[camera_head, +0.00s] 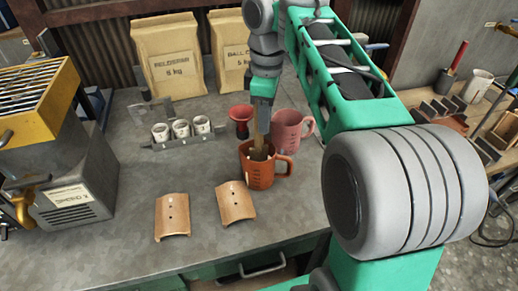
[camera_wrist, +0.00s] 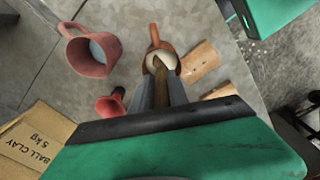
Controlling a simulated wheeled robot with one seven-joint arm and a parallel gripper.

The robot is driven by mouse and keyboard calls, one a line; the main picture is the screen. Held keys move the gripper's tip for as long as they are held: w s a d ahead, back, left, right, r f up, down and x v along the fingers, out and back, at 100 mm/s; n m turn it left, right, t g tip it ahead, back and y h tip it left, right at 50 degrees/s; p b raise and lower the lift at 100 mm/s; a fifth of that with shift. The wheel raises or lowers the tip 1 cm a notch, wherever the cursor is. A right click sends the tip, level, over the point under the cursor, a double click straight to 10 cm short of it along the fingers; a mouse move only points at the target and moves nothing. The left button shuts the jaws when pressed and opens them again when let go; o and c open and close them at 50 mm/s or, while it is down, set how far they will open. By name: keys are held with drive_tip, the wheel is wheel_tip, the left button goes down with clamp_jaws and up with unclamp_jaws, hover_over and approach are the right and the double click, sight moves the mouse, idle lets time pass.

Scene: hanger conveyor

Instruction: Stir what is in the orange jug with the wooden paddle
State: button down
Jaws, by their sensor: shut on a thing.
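The orange jug (camera_head: 262,174) stands upright on the grey workbench, with its handle to the right in the head view. In the wrist view the orange jug (camera_wrist: 154,46) shows pale contents inside. The wooden paddle (camera_head: 258,147) points down into the jug's mouth, and its lower end is hidden inside. My gripper (camera_head: 262,128) is above the jug, shut on the upper part of the paddle. In the wrist view my gripper (camera_wrist: 162,92) has the paddle (camera_wrist: 160,78) between its fingers.
A pink jug (camera_head: 290,130) and a red funnel-like piece (camera_head: 241,114) stand close behind the orange jug. Two curved tan tiles (camera_head: 235,202) lie in front. Small white cups (camera_head: 181,129) sit in a rack at left. Paper sacks (camera_head: 168,62) stand behind.

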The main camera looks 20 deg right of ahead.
wheel_tip(320, 180, up, 12)
drive_tip(key=p, duration=1.2)
drive_tip(key=shift+r, duration=0.15)
idle(0.5)
wheel_tip(320, 180, up, 4)
drive_tip(key=p, duration=0.4)
idle(0.5)
